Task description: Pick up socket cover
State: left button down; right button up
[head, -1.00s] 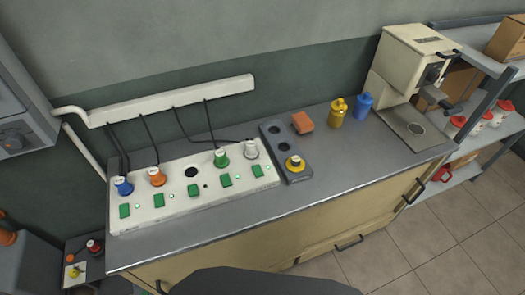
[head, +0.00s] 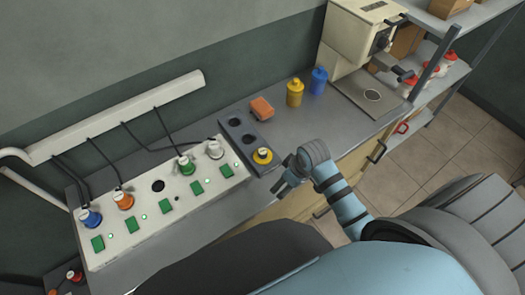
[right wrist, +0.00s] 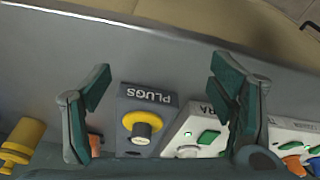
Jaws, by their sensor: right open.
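No piece is plainly marked as a socket cover. A yellow round piece with a pale knob (head: 262,156) sits at the near end of a dark grey holder (head: 237,124) labelled PLUGS, which also has two empty round holes. In the right wrist view the yellow piece (right wrist: 143,121) shows below and between my fingers. My right gripper (head: 281,174) is open and empty, just right of the yellow piece near the counter's front edge, apart from it. The white socket panel (head: 186,221) holds blue, orange, green and white plugs and one dark empty socket (head: 158,186). My left gripper is not in view.
An orange block (head: 262,108), a yellow bottle (head: 295,93) and a blue bottle (head: 318,81) stand behind the holder. A cream machine (head: 350,40) is at the back right.

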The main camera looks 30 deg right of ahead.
aim_at(263, 151)
jog(key=w+r+n+y, duration=0.2)
jog(key=w+r+n, duration=0.2)
jog(key=w+r, duration=0.75)
jog(key=x, duration=0.4)
jog(key=b+x, duration=0.1)
jog(key=x, duration=0.3)
jog(key=s+x, duration=0.1)
jog(key=x, duration=0.3)
jog(key=shift+w+d+f, duration=0.1)
jog(key=shift+d+f, duration=0.2)
jog(key=shift+f, duration=0.25)
jog(key=c, duration=1.1)
